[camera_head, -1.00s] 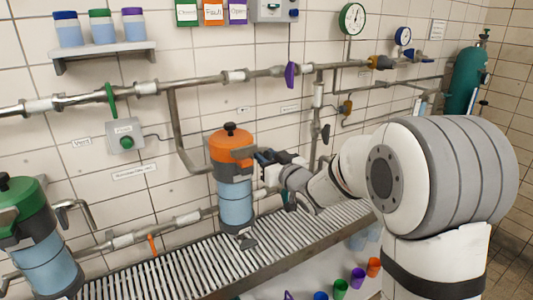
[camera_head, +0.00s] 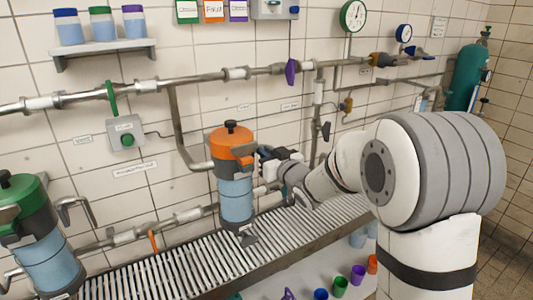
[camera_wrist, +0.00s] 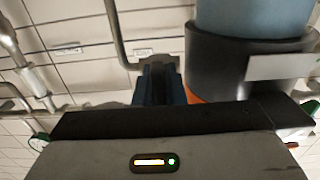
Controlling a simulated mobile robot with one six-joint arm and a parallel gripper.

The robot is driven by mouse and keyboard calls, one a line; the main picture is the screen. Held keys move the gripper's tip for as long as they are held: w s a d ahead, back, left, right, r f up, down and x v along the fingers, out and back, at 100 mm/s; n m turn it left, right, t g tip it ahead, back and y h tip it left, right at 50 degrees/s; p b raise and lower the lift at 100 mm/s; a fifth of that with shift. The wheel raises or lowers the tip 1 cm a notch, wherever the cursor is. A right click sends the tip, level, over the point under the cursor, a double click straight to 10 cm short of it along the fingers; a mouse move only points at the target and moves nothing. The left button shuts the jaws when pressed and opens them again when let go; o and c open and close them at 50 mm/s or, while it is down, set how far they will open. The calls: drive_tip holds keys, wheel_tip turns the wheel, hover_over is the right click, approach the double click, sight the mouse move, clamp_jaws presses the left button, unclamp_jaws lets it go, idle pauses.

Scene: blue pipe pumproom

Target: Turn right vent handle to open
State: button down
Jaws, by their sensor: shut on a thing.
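The right canister has an orange lid (camera_head: 229,141) with a black knob, a grey collar and a blue body (camera_head: 235,203). It stands upright on the right. The gripped part itself is hidden there.
A green-lidded canister (camera_head: 40,245) stands at the lower left. Pipes with a purple handle (camera_head: 291,72) and a green handle (camera_head: 110,95) run along the tiled wall. A slatted rack (camera_head: 180,265) lies below the canisters. Several coloured cups (camera_head: 340,287) sit at the front.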

drive_tip(key=shift+f+n+b, duration=0.15)
drive_tip(key=shift+n+b, duration=0.15)
drive_tip(key=shift+b, duration=0.25)
drive_tip(key=n+b, duration=0.1)
drive_tip(key=b, duration=0.2)
drive_tip(key=shift+f+n, duration=0.15)
drive_tip(key=shift+n, duration=0.15)
drive_tip(key=n+b, duration=0.1)
drive_tip(key=b, duration=0.1)
drive_tip(key=shift+n+b, duration=0.4)
drive_tip(key=n+b, duration=0.4)
drive_tip(key=b, duration=0.1)
drive_tip(key=shift+s+a+n+b, duration=0.1)
drive_tip(key=shift+n+b, duration=0.2)
drive_tip(key=n+b, duration=0.5)
drive_tip(key=shift+n+b, duration=1.45)
drive_tip(key=shift+n, duration=0.75)
drive_tip(key=c, duration=1.5)
unclamp_jaws()
